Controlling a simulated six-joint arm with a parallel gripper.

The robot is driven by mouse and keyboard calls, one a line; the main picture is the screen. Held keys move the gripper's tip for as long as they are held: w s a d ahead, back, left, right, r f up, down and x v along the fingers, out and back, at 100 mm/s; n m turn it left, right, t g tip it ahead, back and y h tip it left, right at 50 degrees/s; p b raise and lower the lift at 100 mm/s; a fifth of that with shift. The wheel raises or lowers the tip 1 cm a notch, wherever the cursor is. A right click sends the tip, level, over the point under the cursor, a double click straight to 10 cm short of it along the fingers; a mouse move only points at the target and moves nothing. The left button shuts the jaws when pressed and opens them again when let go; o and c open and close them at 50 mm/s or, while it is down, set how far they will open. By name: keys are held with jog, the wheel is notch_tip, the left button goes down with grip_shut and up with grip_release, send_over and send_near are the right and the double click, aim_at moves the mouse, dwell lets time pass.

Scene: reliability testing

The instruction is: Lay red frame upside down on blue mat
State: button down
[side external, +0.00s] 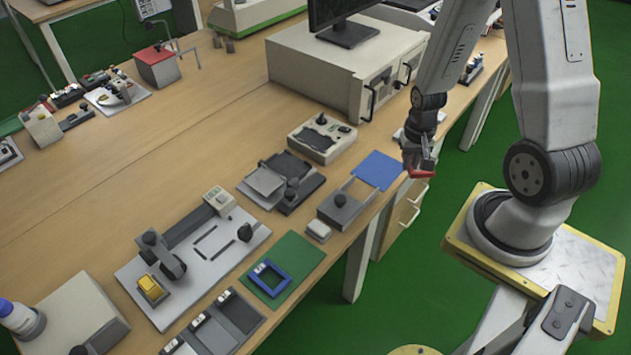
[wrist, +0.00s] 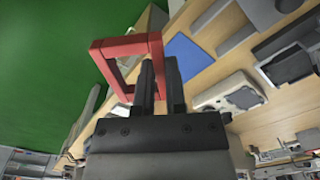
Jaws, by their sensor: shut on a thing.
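My gripper (side external: 422,160) is shut on the red frame (side external: 421,173) and holds it in the air just off the table's right edge, near the blue mat. In the wrist view the red frame (wrist: 128,47) is a square ring, tilted, with one side between the fingers (wrist: 160,82). The blue mat (side external: 377,170) lies flat and bare near the table edge, left of my gripper. It also shows beyond the fingers in the wrist view (wrist: 190,58). I cannot tell which face of the frame is up.
A blue frame (side external: 269,277) lies on a green mat (side external: 297,256) nearer the front. A grey fixture (side external: 340,208) stands beside the blue mat, and a beige control box (side external: 322,138) behind it. A large instrument (side external: 340,65) stands at the back.

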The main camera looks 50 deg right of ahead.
jog(key=w+d+f, duration=0.4)
jog(key=w, duration=0.4)
send_over(372, 172)
jog(key=shift+s+a+f, duration=0.1)
jog(key=shift+s+f, duration=0.05)
jog(key=shift+f, duration=1.15)
jog(key=shift+s+a+f, duration=0.1)
jog(key=shift+f, duration=1.15)
jog(key=shift+w+d+f, duration=0.15)
jog(key=shift+w+f, duration=0.1)
jog(key=shift+f, duration=1.6)
jog(key=c, duration=0.7)
grip_release()
jog(key=shift+f, duration=0.1)
